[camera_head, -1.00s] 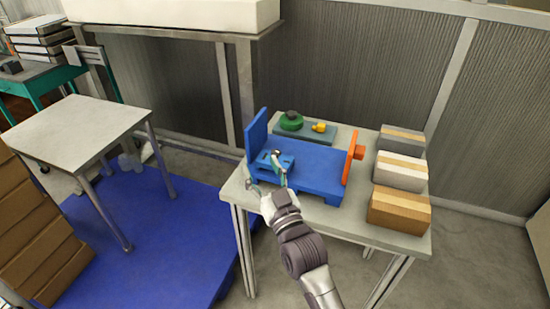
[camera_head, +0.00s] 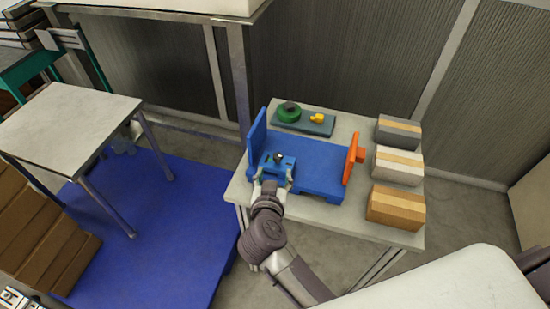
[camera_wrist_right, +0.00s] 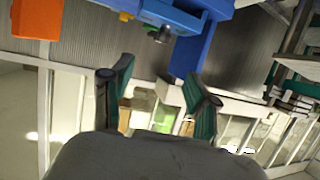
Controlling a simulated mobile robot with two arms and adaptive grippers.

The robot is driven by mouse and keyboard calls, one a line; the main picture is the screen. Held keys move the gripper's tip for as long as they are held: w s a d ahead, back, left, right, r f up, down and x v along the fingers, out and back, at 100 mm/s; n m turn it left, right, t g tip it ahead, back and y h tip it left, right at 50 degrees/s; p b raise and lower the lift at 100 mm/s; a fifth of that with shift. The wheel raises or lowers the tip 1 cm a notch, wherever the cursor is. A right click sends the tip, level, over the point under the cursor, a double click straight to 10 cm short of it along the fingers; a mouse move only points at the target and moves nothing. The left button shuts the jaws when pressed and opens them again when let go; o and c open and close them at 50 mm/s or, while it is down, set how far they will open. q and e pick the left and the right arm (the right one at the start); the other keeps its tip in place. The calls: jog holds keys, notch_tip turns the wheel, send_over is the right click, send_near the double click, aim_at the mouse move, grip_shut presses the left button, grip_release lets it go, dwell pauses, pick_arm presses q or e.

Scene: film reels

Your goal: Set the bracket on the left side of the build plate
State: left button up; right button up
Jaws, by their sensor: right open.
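The blue bracket (camera_head: 283,172) sits at the front left of the blue build plate (camera_head: 322,160), close to its upright left wall (camera_head: 256,135). A dark round knob stands up from the bracket. My right gripper (camera_head: 273,179) is at the bracket's front edge, its fingers spread wide. In the right wrist view the two teal-lined fingers (camera_wrist_right: 160,92) are apart with nothing between them. The bracket (camera_wrist_right: 174,16) shows beyond the fingertips there, apart from them. My left gripper is out of view.
An orange part (camera_head: 353,158) stands at the plate's right end. Several boxes (camera_head: 397,165) line the table's right side. A bare white table (camera_head: 70,125) stands left.

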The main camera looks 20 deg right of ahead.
aim_at(278, 157)
jog(key=shift+f+x, duration=0.15)
jog(key=shift+x, duration=1.9)
jog(key=shift+f+x, duration=0.15)
jog(key=shift+x, duration=1.95)
jog(key=shift+f+x, duration=0.2)
jog(key=shift+x, duration=1.85)
jog(key=shift+s+a+r, duration=0.1)
jog(key=shift+s+a, duration=0.05)
jog(key=shift+s, duration=0.05)
jog(key=shift+c, duration=0.4)
grip_shut()
